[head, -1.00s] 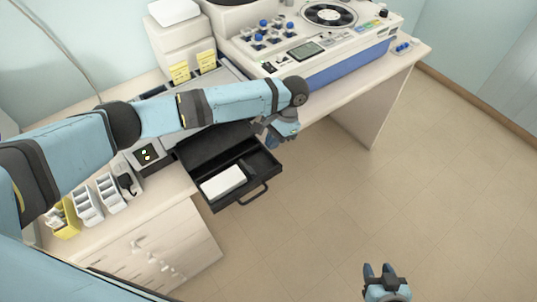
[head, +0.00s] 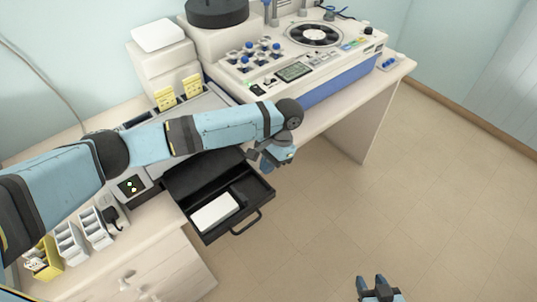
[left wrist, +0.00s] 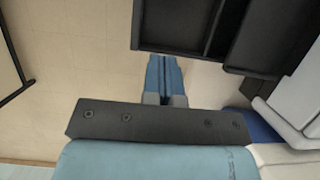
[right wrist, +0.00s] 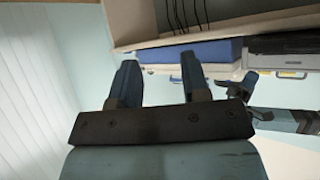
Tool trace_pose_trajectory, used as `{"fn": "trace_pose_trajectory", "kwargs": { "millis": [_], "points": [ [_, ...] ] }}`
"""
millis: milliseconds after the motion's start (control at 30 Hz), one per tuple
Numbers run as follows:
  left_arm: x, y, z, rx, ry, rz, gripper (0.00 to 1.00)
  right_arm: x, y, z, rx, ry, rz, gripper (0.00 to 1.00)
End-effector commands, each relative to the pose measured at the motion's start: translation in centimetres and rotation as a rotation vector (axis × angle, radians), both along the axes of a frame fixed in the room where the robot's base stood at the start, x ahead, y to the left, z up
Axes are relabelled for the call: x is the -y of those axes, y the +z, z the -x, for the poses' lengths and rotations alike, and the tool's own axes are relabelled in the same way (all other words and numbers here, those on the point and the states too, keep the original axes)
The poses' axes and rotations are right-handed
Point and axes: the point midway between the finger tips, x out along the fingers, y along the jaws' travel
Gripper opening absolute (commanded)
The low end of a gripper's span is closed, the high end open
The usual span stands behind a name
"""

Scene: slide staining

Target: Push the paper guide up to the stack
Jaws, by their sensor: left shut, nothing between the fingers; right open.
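The open black paper drawer (head: 197,228) juts out from the bench front in the head view. A white stack of paper (head: 214,213) lies flat in its front left part. A dark raised piece (head: 239,194) right of the stack looks like the paper guide, with a gap between them; black on black makes its outline hard to tell. My left gripper (head: 268,165) is shut and empty beyond the drawer's right back corner. In the left wrist view its closed fingers (left wrist: 163,72) point at the drawer's edge (left wrist: 190,55). My right gripper (head: 370,282) is open and empty, low over the floor.
My left arm reaches across the bench above the drawer's back. A white instrument (head: 294,72) with a fan stands behind. Small racks (head: 70,243) and a yellow bin (head: 45,262) sit at left.

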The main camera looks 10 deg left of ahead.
Motion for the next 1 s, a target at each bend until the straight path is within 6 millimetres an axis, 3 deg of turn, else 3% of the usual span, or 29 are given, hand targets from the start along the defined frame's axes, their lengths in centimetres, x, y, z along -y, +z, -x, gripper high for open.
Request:
{"fn": "trace_pose_trajectory", "kwargs": {
  "millis": [267, 533, 1000],
  "points": [
    [-1.5, -5.4, 1.7, -0.002, 0.003, -0.003, 0.0, 0.2, 0.9, 0.5, -0.01, -0.003, 0.004, 0.43],
    [-3.6, -5.3, 4.4, -0.001, 0.001, -0.002, 0.0, 0.6, 2.3, 0.2, -0.008, -0.022, -0.002, 0.43],
    [-3.9, -5.5, 4.8, 0.0, 0.002, -0.001, 0.0, 0.3, 1.7, 0.1, -0.021, -0.041, -0.018, 0.43]
  ]
}}
